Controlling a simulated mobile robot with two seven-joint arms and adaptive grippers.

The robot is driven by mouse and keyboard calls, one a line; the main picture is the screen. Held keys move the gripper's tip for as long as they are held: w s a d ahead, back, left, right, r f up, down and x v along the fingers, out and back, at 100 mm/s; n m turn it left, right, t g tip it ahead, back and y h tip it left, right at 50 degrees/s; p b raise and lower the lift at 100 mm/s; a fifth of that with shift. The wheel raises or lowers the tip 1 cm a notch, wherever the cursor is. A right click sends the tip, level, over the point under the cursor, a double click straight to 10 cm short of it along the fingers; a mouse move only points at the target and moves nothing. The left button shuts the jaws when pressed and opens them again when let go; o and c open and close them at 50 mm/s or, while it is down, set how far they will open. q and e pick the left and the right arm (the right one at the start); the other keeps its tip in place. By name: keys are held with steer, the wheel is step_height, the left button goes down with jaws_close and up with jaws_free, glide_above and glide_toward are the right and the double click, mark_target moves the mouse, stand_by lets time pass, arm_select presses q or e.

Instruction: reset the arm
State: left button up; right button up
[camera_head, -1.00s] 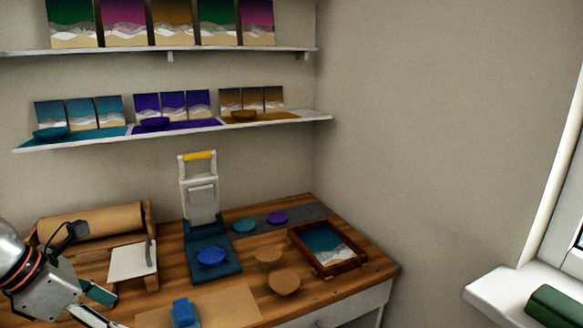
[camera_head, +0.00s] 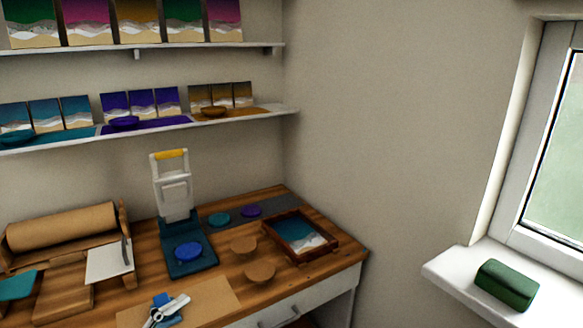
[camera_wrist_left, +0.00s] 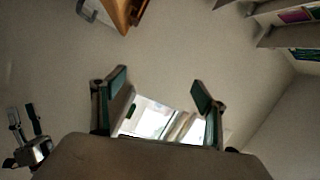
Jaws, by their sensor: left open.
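My left gripper (camera_wrist_left: 159,90) shows in the left wrist view. Its two green-padded fingers stand wide apart with nothing between them, and the wall and a bright window lie beyond. A second small gripper, which looks like my right one (camera_wrist_left: 24,118), is at the left edge of that view with its dark fingers apart. In the head view the wooden desk (camera_head: 215,265) holds a white press with a yellow handle (camera_head: 172,178) and a blue disc (camera_head: 188,251) on its dark base. A silver jointed piece (camera_head: 168,311) overlaps a blue block at the front; I cannot tell what it is.
A framed teal picture (camera_head: 300,232) and two round brown discs (camera_head: 260,272) are on the desk's right. A paper roll (camera_head: 60,226) stands at the left. Two shelves hang above. A green block (camera_head: 507,285) sits on the windowsill. The wall beside the desk is clear.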

arm_select(q)
step_height(320, 180, down, 11)
steer(key=s+a+n+t+y, duration=0.25)
steer(key=n+y, duration=0.35)
steer(key=n, duration=0.3)
steer(key=s+d+f+n+g+y, duration=0.1)
steer(key=s+f+n+g+y, duration=0.1)
steer(key=s+f, duration=0.4)
steer(key=s+d+f+n+g+y+p, duration=0.1)
steer(key=s+f+n+g, duration=0.3)
steer(key=f, duration=0.7)
steer(key=s+n+y, duration=0.1)
steer(key=s+n, duration=0.1)
steer(key=n, duration=0.1)
steer(key=shift+f, duration=0.35)
steer(key=shift+s, duration=0.1)
